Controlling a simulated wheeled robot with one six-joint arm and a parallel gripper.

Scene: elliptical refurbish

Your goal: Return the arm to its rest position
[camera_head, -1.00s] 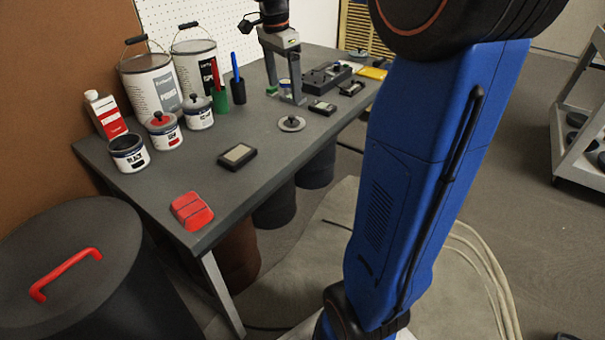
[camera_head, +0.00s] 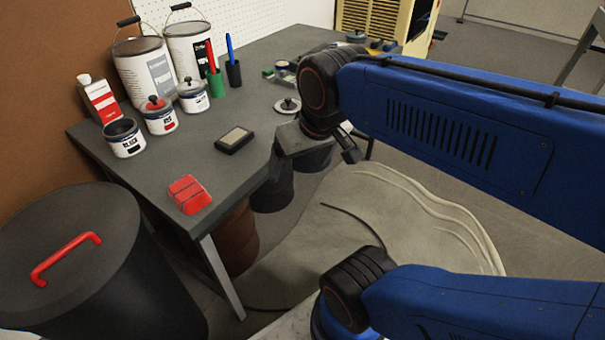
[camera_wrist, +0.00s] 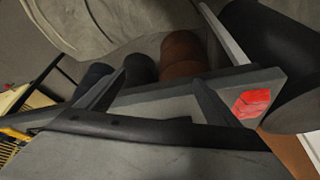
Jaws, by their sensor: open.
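My gripper (camera_head: 314,156) hangs beside the workbench's right edge in the head view, below the black wrist joint. In the wrist view its two dark fingers (camera_wrist: 158,80) stand apart with nothing between them. My blue arm (camera_head: 450,125) is folded, with one link reaching in from the right and another below it. The grey workbench (camera_head: 255,70) lies behind and left of the gripper. I cannot tell the exact gap between gripper and bench edge.
Dark bins (camera_head: 271,191) stand under the edge. A lidded drum (camera_head: 75,250) is at left. A tan cloth (camera_head: 330,230) covers floor.

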